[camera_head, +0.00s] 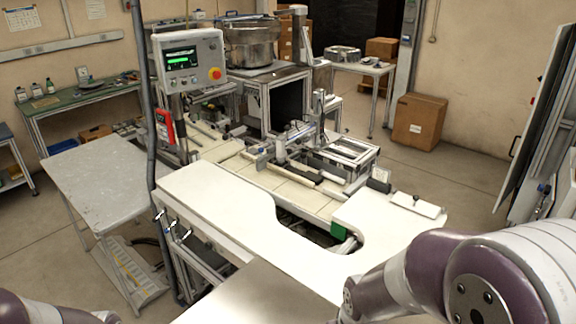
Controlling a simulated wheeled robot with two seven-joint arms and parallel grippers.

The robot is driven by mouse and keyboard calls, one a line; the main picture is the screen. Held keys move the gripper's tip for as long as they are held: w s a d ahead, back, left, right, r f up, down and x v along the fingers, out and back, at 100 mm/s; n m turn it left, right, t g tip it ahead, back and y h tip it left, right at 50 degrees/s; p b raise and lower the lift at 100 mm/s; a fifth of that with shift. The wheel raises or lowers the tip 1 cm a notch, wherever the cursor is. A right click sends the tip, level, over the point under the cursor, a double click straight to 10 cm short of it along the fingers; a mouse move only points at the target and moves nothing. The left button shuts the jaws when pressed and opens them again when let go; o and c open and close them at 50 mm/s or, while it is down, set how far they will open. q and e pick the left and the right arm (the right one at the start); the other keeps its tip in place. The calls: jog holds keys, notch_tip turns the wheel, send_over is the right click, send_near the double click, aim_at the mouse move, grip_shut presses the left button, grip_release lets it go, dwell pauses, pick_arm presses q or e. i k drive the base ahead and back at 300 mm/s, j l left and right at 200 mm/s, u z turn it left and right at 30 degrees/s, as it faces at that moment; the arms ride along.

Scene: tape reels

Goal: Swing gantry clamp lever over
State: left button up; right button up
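A small metal gantry (318,118) stands on the machine bed in the middle of the view, with an upright post and rails around it. Its clamp lever is too small to pick out, so I cannot tell which way it lies. My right arm comes in large at the lower right, and a bit of my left arm shows at the bottom left corner. Neither gripper is in the view.
A white worktop (220,205) with a curved cut-out lies in front of the machine. A control panel (188,60) with a red button stands on a post at its left. A grey table (95,180) is further left. A white pad (416,205) lies on the worktop's right part.

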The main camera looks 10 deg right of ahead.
aim_at(310, 151)
jog(key=l+u, duration=0.2)
jog(key=l, duration=0.2)
jog(key=k+l+u, duration=0.2)
jog(key=l, duration=0.15)
jog(key=l+u, duration=0.2)
jog(key=l, duration=0.2)
jog(key=k+l+u, duration=0.2)
jog(key=l, duration=0.15)
jog(key=k+l+u, duration=0.2)
jog(key=l+u, duration=0.2)
jog(key=l, duration=0.35)
jog(key=l+u, duration=0.2)
jog(key=l, duration=0.3)
jog(key=l+u, duration=0.2)
jog(key=l, duration=0.35)
jog(key=l+u, duration=0.2)
jog(key=l, duration=0.3)
jog(key=k+l+u, duration=0.2)
jog(key=l, duration=0.3)
jog(key=k+l+u, duration=0.2)
jog(key=l, duration=0.3)
jog(key=i+l+u, duration=0.15)
jog(key=l, duration=0.35)
jog(key=l+u, duration=0.15)
jog(key=l, duration=0.35)
jog(key=i+l+u, duration=0.1)
jog(key=l, duration=0.45)
